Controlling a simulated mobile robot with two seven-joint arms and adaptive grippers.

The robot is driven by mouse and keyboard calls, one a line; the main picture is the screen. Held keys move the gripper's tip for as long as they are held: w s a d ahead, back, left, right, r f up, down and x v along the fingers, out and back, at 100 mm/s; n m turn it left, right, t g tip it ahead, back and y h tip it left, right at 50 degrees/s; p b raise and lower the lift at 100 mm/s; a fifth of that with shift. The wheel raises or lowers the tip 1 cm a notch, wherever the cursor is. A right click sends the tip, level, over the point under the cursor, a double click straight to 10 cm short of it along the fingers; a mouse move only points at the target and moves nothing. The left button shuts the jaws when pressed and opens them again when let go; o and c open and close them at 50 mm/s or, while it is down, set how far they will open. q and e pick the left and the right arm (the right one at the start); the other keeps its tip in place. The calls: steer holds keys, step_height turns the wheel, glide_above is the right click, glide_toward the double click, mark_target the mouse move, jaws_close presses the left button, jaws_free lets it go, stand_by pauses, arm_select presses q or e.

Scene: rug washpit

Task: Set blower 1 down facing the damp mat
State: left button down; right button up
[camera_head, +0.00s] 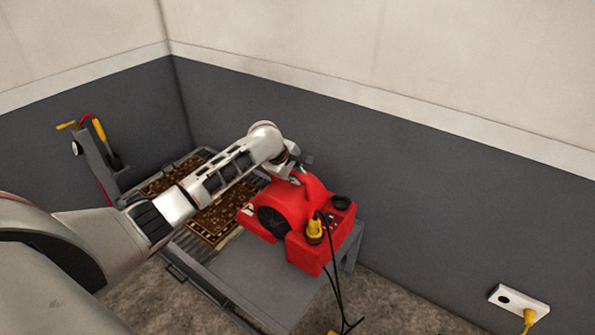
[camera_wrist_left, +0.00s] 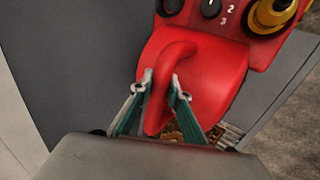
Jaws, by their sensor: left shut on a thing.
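The red blower (camera_head: 302,215) is at the near right end of the grey platform (camera_head: 262,284) in the head view. Its round dark side intake faces left and toward me. My left gripper (camera_head: 290,174) is at the top of the blower. In the left wrist view my left gripper (camera_wrist_left: 164,90) is shut on the blower's red handle (camera_wrist_left: 170,62), one finger on each side. Whether the blower's base touches the platform is hard to tell. The patterned brown mat (camera_head: 212,219) lies on slats to the left of the blower, partly hidden by my arm. My right gripper is not in view.
A black cable (camera_head: 334,285) hangs from the yellow plug (camera_head: 314,231) on the blower. A white wall socket (camera_head: 518,302) with a yellow plug is at the lower right. A grey post with yellow handles (camera_head: 98,130) stands at the left. Grey walls close off the back.

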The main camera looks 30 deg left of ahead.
mark_target(297, 188)
arm_select(q)
steer(key=shift+w+d+f+b, duration=0.1)
steer(key=shift+f+b, duration=0.25)
steer(key=shift+f, duration=0.8)
steer(key=shift+w+a+f+b, duration=0.15)
steer(key=shift+f+b, duration=0.15)
steer(key=shift+f, duration=0.85)
steer(key=shift+w+d+f+b, duration=0.15)
steer(key=shift+f+b, duration=0.2)
steer(key=shift+f, duration=0.8)
step_height(297, 188, down, 4)
steer(key=shift+f+b, duration=0.1)
steer(key=shift+b, duration=0.5)
steer(key=c, duration=1.9)
jaws_free()
steer(key=shift+s+f, duration=0.45)
steer(key=shift+s+r, duration=0.1)
